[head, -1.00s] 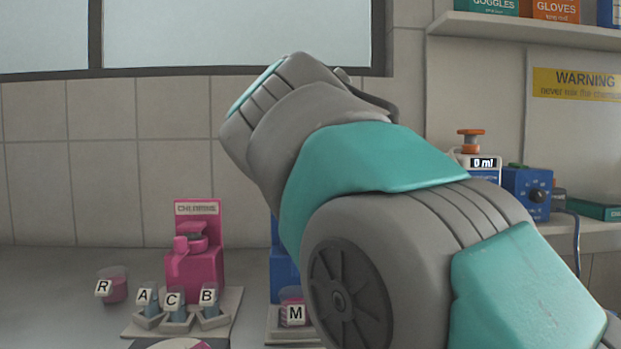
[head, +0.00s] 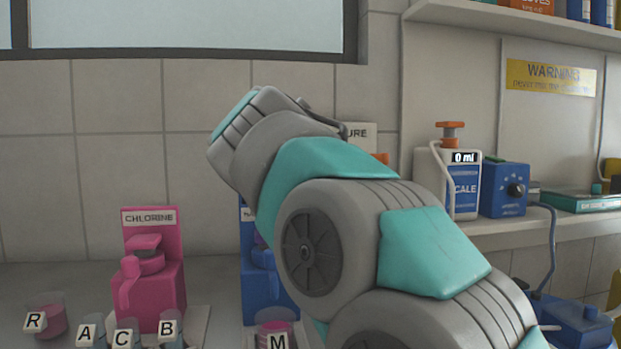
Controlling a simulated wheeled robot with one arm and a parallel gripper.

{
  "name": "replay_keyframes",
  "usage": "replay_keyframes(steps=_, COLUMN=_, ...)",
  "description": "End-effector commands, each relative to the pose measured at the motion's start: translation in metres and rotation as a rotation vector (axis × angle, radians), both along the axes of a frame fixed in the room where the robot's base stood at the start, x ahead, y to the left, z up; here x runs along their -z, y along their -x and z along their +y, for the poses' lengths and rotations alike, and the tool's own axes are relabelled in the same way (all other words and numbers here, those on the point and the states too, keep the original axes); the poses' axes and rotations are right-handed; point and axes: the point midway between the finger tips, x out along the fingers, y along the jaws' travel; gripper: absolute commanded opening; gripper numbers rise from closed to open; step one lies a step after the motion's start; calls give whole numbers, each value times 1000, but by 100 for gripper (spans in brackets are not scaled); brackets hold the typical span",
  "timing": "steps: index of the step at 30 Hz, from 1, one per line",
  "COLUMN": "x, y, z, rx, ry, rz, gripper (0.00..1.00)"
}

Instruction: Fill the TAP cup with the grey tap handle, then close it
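My arm fills the middle and lower right of the head view and hides part of the bench. My gripper is not in view. I cannot see a TAP cup or a grey tap handle. Cups lettered R (head: 53,320), A (head: 92,332), C (head: 127,333) and B (head: 169,326) stand at the lower left, partly cut by the frame edge. A cup lettered M (head: 276,326), with pink contents, stands left of my arm.
A pink chlorine dispenser (head: 155,285) and a partly hidden blue dispenser (head: 262,285) stand on the bench. A white scale bottle reading 0 ml (head: 462,185) and a blue box with a knob (head: 503,190) stand on the right ledge. A blue device (head: 575,325) is at the lower right.

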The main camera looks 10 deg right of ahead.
Motion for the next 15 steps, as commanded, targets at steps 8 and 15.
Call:
replay_keyframes(steps=8, x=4, y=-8, z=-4, rx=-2, ry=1, rz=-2, gripper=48)
replay_keyframes(steps=15, x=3, y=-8, z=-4, rx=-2, ry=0, rz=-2, gripper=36)
